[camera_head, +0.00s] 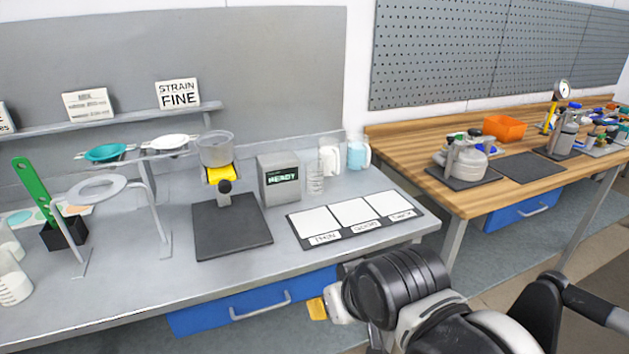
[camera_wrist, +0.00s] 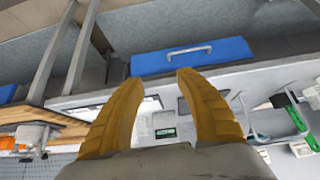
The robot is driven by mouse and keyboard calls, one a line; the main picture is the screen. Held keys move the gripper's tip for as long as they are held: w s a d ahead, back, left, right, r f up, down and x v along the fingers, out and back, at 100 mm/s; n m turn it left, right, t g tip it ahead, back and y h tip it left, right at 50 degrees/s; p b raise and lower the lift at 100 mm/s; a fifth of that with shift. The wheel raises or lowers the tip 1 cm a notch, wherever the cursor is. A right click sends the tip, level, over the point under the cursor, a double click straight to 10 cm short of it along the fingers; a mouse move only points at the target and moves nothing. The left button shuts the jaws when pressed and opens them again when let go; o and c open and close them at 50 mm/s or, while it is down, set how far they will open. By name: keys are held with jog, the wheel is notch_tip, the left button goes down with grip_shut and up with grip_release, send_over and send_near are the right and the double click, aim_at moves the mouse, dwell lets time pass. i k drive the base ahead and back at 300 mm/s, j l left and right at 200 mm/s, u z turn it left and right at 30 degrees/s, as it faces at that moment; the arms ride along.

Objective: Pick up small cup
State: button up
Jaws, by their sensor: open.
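A small clear cup with markings (camera_head: 315,180) stands upright on the grey bench, just right of the grey box with the lit display. A larger clear cup (camera_head: 215,149) sits raised in the stand with a yellow part. My gripper (camera_head: 317,308) is in front of the bench's front edge, low near the blue drawer and well apart from both cups. In the wrist view my yellow fingers (camera_wrist: 160,78) are spread with nothing between them. The small cup cannot be made out in the wrist view.
The display box (camera_head: 279,178), white jug (camera_head: 329,159) and light blue jug (camera_head: 357,155) stand close around the small cup. A dark mat with white squares (camera_head: 356,217) lies in front. A ring stand (camera_head: 150,200) is at left. The wooden table (camera_head: 480,195) is at right.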

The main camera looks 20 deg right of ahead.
aim_at(315, 178)
jog(key=i+l, duration=0.85)
jog(key=i, duration=0.1)
